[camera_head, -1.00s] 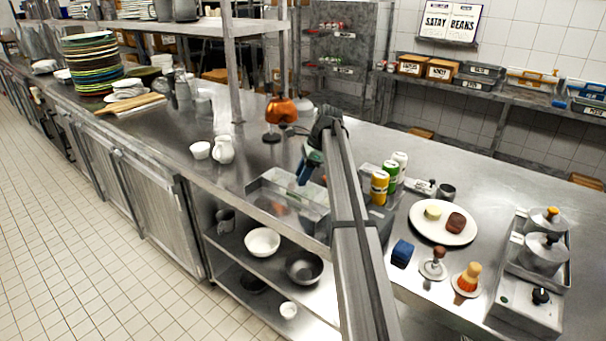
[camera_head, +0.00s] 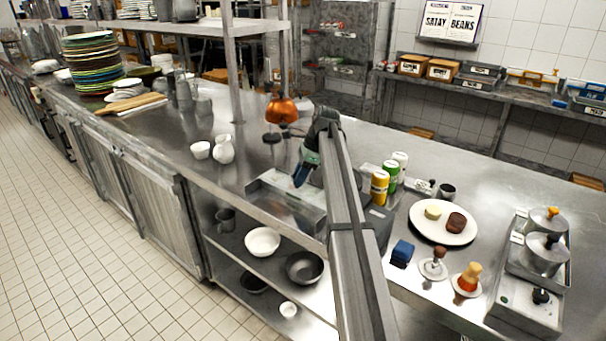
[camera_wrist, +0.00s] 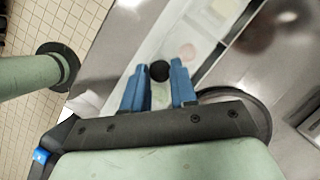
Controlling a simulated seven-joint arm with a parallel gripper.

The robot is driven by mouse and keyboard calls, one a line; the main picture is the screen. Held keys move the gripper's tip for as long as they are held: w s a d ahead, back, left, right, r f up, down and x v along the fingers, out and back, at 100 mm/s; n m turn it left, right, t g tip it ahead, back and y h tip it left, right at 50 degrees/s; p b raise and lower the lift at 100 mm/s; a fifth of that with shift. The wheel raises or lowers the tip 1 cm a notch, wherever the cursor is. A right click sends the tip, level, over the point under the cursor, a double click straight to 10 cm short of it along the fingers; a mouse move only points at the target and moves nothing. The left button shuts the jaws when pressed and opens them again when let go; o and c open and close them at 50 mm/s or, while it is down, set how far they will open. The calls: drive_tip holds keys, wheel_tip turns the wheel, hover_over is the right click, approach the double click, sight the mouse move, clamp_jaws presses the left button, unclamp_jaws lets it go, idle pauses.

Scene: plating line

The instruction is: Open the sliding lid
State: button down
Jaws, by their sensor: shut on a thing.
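A low rectangular box (camera_head: 262,196) with a pale, see-through-looking sliding lid (camera_head: 284,196) sits on the steel counter, below and beside my gripper (camera_head: 299,180). In the wrist view, the lid's round black knob (camera_wrist: 159,70) is between the two blue fingers of my gripper (camera_wrist: 158,82). The fingers are shut on the knob. My arm hides the box's right end in the head view, so how far the lid stands open cannot be told.
Yellow (camera_head: 379,187), green (camera_head: 390,176) and white bottles stand right of my arm. A plate (camera_head: 420,228) with two food pieces lies farther right. A white jug (camera_head: 223,149) and cup (camera_head: 200,150) stand left of the box. A copper lamp (camera_head: 282,110) hangs behind.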

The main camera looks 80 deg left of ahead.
drive_tip(key=s+d, duration=0.4)
drive_tip(key=shift+w+a, duration=0.1)
drive_tip(key=c, duration=0.9)
unclamp_jaws()
drive_tip(key=shift+r, duration=0.1)
drive_tip(key=v, duration=1.3)
drive_tip(key=shift+w+r, duration=0.2)
drive_tip(key=shift+r, duration=0.05)
drive_tip(key=shift+f, duration=0.1)
